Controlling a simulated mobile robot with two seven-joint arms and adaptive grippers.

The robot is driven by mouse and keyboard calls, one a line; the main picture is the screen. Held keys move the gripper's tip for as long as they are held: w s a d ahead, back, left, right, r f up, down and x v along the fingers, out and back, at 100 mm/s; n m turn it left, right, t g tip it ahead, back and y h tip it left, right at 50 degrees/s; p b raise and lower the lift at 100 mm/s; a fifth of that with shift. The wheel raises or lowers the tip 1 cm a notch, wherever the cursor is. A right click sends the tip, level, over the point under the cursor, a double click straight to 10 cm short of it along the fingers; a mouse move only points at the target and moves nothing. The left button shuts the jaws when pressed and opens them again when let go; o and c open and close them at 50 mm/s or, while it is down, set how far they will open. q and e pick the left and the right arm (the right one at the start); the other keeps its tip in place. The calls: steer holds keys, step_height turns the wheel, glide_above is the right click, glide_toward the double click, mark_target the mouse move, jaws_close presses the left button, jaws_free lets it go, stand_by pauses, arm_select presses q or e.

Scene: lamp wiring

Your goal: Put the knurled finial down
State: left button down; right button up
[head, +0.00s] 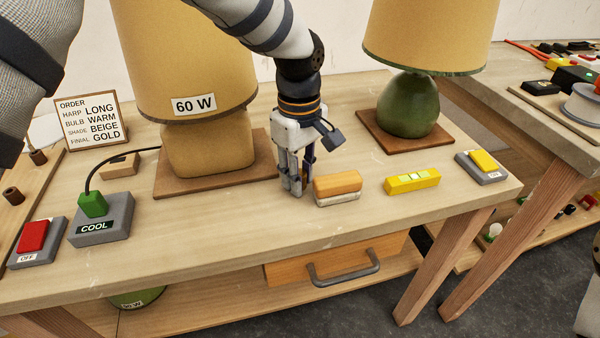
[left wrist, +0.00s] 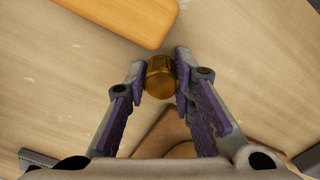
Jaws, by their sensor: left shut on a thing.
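The knurled finial (left wrist: 160,77) is a small gold-brown cylinder between the fingertips of my left gripper in the left wrist view. My left gripper (head: 297,190) points down at the tabletop, in front of the wooden base of the 60 W lamp and just left of an orange and white block. The fingers are shut on the finial. In the head view the fingers hide the finial, and I cannot tell whether it touches the table (head: 230,235). My right gripper is not in view.
The orange block (head: 338,184) lies close to the fingers, with a yellow level (head: 412,180) to its right. The 60 W lamp's base (head: 215,178) is behind left; a green lamp (head: 406,105) stands behind right. The table's front strip is bare. An order sign (head: 90,120) stands left.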

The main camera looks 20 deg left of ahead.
arm_select(q)
steer(key=c, duration=1.4)
jaws_free()
steer(key=shift+f, duration=0.1)
steer(key=shift+o, duration=0.2)
step_height(320, 180, up, 12)
steer(key=shift+p, duration=0.3)
steer(key=shift+s, duration=0.1)
